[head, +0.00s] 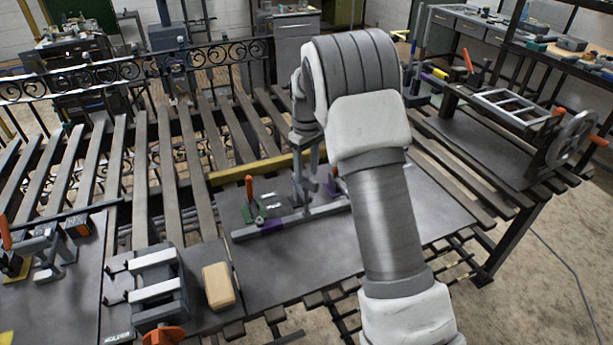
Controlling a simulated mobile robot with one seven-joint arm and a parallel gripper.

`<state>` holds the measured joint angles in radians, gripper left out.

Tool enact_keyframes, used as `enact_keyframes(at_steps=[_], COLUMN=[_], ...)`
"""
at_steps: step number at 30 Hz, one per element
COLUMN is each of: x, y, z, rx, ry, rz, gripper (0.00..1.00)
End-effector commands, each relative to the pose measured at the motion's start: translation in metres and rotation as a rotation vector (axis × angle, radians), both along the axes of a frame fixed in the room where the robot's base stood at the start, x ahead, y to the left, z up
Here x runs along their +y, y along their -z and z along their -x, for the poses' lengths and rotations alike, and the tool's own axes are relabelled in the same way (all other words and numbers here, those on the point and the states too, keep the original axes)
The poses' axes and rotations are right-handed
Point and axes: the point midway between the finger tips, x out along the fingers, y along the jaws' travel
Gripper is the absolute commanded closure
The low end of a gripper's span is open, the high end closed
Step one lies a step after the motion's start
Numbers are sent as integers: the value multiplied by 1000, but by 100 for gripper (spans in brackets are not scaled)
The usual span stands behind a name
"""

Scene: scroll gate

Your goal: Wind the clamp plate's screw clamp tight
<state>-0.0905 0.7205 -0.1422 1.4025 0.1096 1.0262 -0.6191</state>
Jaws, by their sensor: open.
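The clamp plate (236,215) is a dark flat plate on the slatted bench, in the middle of the head view. A green clamp with an upright red handle (249,187) stands at its left, and a grey bar (290,219) with purple patches lies along its front. My gripper (308,180) points down over the plate's right part, its jaws apart. The screw clamp cannot be told apart clearly from the grey parts around my gripper. My arm hides much of the plate's right side. Whether my gripper touches anything is not clear.
A black vise-like fixture (156,285) and a tan block (218,286) stand at front left. Another clamp with an orange handle (5,232) is at far left. A fixture with a handwheel (572,138) stands at right. A scrolled iron gate (130,70) rises behind.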

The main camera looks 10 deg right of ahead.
Motion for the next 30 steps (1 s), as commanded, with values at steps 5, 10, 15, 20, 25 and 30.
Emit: enact_keyframes(at_steps=[5,10,15,20,25,30], x=[0,0,0,0,0,0], y=[20,26,26,26,26,26], z=[0,0,0,0,0,0], rx=[2,-1,-1,0,0,0], ry=[-1,-1,-1,-1,-1,-1], rz=[1,1,1,0,0,0], gripper=[48,48,48,69,100,100])
